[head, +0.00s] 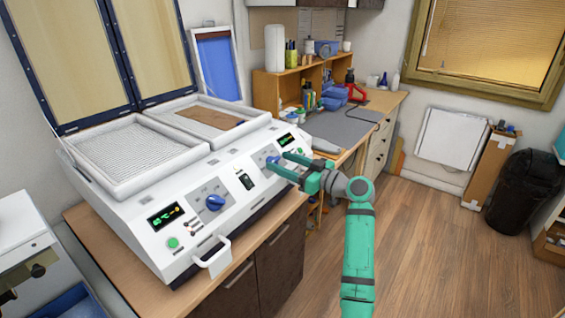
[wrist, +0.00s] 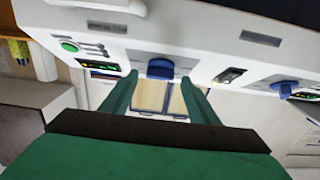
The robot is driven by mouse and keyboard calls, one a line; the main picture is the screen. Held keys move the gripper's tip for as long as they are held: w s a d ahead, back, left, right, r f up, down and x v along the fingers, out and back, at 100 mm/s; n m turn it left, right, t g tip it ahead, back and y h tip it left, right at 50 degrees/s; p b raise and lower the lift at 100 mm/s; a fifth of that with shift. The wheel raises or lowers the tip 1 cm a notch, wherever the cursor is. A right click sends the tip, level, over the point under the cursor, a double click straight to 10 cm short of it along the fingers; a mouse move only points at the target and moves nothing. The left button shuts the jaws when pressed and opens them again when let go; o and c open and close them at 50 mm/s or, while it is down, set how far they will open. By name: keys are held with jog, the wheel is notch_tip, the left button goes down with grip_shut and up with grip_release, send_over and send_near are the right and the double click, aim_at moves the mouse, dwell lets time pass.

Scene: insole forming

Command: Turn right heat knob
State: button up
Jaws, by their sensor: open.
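The right heat knob is blue and sits on the sloped white front panel of the forming machine (head: 225,160). In the wrist view this knob (wrist: 160,68) shows between the tips of my two green fingers. My gripper (head: 278,159) is open at the right half of the panel, one finger to each side of the knob; it also shows in the wrist view (wrist: 159,80). I cannot tell whether the fingers touch the knob. In the head view the fingers partly hide it. The left heat knob (head: 215,202) is blue and stands clear of my gripper.
Small displays, a dark switch (head: 245,181) and a green button (head: 173,243) share the panel. A white handle (head: 214,258) juts from the lower front. A workbench (head: 345,128) with tools stands behind. The wooden floor (head: 420,240) at the right is open.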

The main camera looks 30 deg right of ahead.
jog(key=shift+w+a, duration=0.15)
jog(key=shift+w, duration=0.2)
jog(key=c, duration=1)
jog(key=shift+c, duration=0.2)
